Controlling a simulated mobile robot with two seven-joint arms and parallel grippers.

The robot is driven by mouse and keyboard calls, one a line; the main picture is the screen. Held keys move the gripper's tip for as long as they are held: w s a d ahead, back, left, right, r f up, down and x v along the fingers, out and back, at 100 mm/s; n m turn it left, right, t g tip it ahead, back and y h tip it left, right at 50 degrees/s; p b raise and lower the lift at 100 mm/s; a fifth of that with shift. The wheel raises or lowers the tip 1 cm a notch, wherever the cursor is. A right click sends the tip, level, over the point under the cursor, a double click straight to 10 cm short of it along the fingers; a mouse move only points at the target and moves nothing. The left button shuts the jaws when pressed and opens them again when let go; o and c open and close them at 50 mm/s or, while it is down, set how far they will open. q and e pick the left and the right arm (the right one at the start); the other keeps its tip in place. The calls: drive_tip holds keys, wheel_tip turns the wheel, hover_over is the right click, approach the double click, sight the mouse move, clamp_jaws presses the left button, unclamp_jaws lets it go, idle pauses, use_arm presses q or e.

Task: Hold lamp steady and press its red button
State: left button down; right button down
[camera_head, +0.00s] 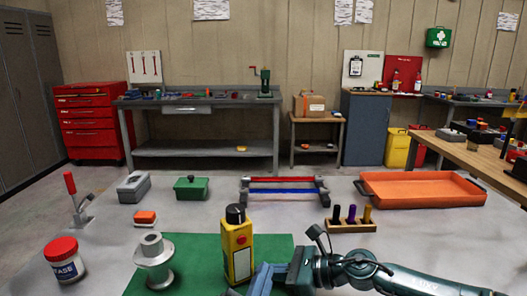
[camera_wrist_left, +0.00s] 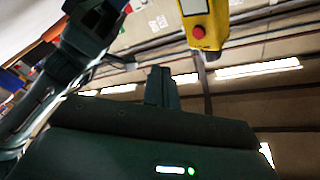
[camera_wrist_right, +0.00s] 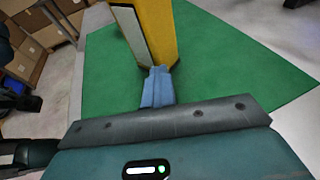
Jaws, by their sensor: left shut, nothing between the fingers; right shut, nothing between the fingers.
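The yellow lamp (camera_head: 237,252) with a black top stands upright on the green mat (camera_head: 193,255). Its red button (camera_head: 241,239) is on the front face above a pale label. My right gripper (camera_head: 265,278) is shut and empty, its blue fingers close to the lamp's lower right side. In the right wrist view those fingers (camera_wrist_right: 159,75) meet the lamp's side, but contact cannot be told. My left gripper (camera_wrist_left: 160,74) is shut and empty in its wrist view, where the lamp and button (camera_wrist_left: 198,32) appear upside down, apart from the fingertips.
A metal flanged part (camera_head: 153,264) stands left of the lamp, with a red-lidded jar (camera_head: 64,262) further left. Behind are a rack with red and blue bars (camera_head: 283,191), a holder with coloured pegs (camera_head: 350,226) and an orange tray (camera_head: 420,190).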

sight(242, 241)
use_arm(q)
drive_tip(key=shift+s+d+f, duration=0.1)
drive_tip(key=shift+s+d, duration=0.05)
drive_tip(key=shift+d, duration=0.05)
drive_tip(key=shift+s+d, duration=0.3)
drive_tip(key=shift+s, duration=0.3)
drive_tip(key=shift+s+d, duration=0.3)
drive_tip(key=shift+s, duration=0.3)
drive_tip(key=shift+w+a, duration=0.75)
drive_tip(key=shift+w, duration=0.55)
drive_tip(key=shift+w+a, duration=0.7)
drive_tip(key=shift+w, duration=0.6)
drive_tip(key=shift+w+a, duration=0.75)
drive_tip(key=shift+w, duration=0.55)
drive_tip(key=shift+w+a, duration=0.1)
drive_tip(key=shift+w+a, duration=0.15)
drive_tip(key=shift+w, duration=0.1)
